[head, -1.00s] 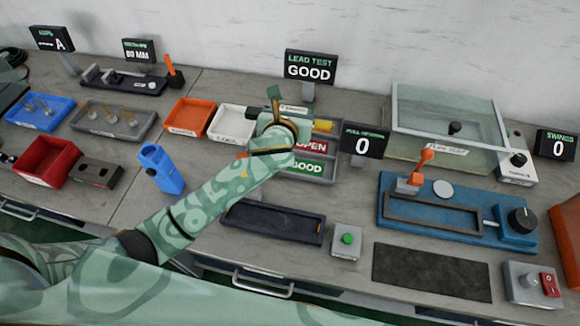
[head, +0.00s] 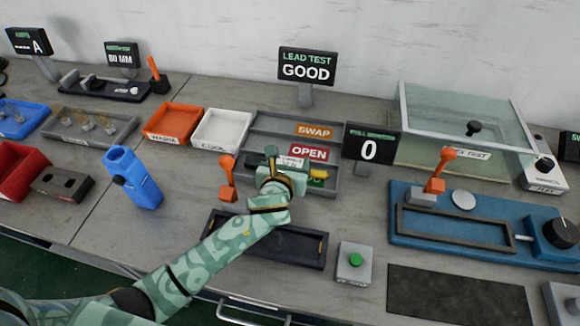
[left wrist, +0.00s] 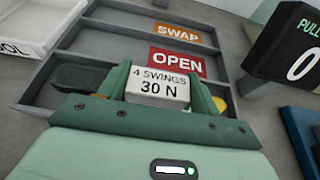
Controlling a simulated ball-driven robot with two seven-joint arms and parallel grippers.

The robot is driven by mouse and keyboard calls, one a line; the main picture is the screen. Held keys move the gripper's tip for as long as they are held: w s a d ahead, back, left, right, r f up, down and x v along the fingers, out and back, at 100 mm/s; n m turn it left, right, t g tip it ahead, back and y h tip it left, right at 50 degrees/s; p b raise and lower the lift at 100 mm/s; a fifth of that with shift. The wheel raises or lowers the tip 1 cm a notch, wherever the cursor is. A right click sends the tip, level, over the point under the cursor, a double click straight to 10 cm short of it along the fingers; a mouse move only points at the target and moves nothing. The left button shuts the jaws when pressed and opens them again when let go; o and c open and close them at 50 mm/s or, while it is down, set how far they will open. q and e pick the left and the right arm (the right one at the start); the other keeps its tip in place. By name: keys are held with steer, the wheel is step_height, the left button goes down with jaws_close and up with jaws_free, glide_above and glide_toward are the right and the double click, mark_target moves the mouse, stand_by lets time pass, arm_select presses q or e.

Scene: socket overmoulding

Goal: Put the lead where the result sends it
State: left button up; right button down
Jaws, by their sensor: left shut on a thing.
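My left gripper (head: 284,166) is shut on the lead, whose white label (left wrist: 158,85) reads "4 SWINGS 30 N" in the left wrist view. A dark end (left wrist: 85,79) sticks out left of the fingers and a yellow bit (left wrist: 220,105) shows at the right. The grey sorting tray (head: 343,158) has rows labelled SWAP (head: 314,131) and OPEN (head: 309,153). The gripper is at the nearest row, whose green label (head: 316,184) is mostly hidden. I cannot tell whether the lead touches the tray. The lead test sign (head: 306,68) reads GOOD. My right gripper is not in view.
A white bin (head: 222,130) and an orange bin (head: 172,122) stand left of the tray. The pull sign (head: 371,147) showing 0 stands close at its right. An orange lever (head: 228,178) and a dark fixture (head: 300,249) lie in front. A blue rig (head: 480,225) is at right.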

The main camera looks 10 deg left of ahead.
arm_select(q)
steer(key=shift+f, duration=0.5)
steer(key=shift+r, duration=0.15)
steer(key=o, duration=1.1)
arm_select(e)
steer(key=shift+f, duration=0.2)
arm_select(q)
steer(key=shift+s+r, duration=0.1)
steer(key=p+v, duration=0.4)
steer(key=v, duration=0.7)
steer(key=shift+s+r+p, duration=0.1)
steer(key=shift+s+p, duration=0.2)
steer(key=shift+s, duration=0.1)
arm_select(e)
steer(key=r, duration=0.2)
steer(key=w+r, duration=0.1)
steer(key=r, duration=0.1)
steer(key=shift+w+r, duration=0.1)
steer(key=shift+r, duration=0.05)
